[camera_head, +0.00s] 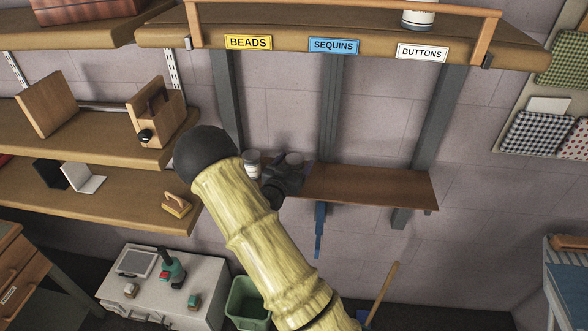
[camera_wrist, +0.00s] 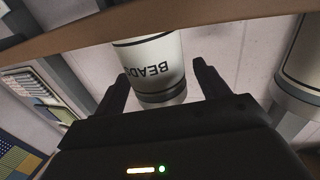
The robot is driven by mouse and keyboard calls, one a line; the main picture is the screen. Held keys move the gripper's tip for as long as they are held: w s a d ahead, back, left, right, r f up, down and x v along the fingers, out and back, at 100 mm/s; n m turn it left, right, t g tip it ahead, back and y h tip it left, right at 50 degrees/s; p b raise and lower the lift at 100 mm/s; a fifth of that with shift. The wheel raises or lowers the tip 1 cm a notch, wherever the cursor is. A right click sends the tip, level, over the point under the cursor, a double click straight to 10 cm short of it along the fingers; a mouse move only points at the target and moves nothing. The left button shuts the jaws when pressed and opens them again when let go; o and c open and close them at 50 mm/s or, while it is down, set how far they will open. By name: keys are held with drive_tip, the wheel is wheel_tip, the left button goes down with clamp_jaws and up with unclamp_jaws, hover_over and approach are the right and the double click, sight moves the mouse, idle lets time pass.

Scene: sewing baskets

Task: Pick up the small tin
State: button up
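In the wrist view, a pale tin lettered BEADS (camera_wrist: 158,65), with a grey rim, appears upside down ahead of my gripper (camera_wrist: 160,72). The fingers are open, one toward each side of it; I cannot tell whether they touch it. A second pale tin (camera_wrist: 302,62) is at the right edge, outside the fingers. In the head view, my gripper (camera_head: 290,170) is at the left part of the low brown shelf (camera_head: 370,187). A white tin (camera_head: 252,163) shows just left of it, partly hidden by my arm. Which tin is the small one is unclear.
Above is a long shelf (camera_head: 350,45) with BEADS, SEQUINS and BUTTONS labels and another white container (camera_head: 419,17). Grey uprights (camera_head: 330,110) stand behind the low shelf. Wooden shelves (camera_head: 100,195) are at left. The low shelf's right part is bare.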

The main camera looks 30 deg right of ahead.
drive_tip(key=c, duration=1)
drive_tip(key=shift+o, duration=0.2)
drive_tip(key=shift+r, duration=0.2)
wheel_tip(320, 180, up, 10)
drive_tip(key=b, duration=0.3)
drive_tip(key=shift+f, duration=0.15)
